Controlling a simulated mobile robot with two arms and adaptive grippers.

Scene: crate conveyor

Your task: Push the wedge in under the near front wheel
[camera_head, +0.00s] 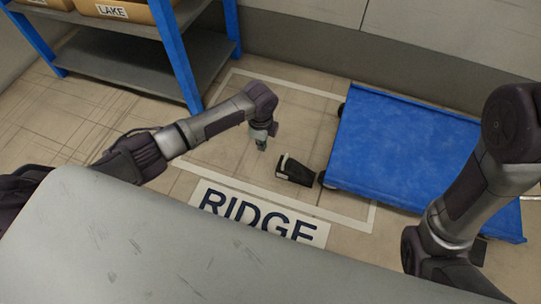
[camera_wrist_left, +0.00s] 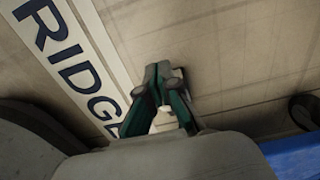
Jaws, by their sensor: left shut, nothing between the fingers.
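The wedge (camera_head: 295,170) is a dark block with a pale left end, lying on the floor at the middle of the head view. Its right end is close to the near front wheel (camera_head: 322,179) of the blue cart (camera_head: 400,150); I cannot tell whether they touch. My left gripper (camera_head: 262,145) is shut and empty, pointing down to the left of the wedge, apart from it in the picture. In the left wrist view the green fingers of my left gripper (camera_wrist_left: 165,70) are together, and a small pale edge shows behind them. My right gripper is not in view.
A dark round wheel (camera_wrist_left: 303,111) shows at the right of the left wrist view. A white floor outline (camera_head: 345,215) surrounds the wedge, with a RIDGE label (camera_head: 260,214) on its near side. A blue-framed shelf (camera_head: 180,70) holding boxes stands behind on the left.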

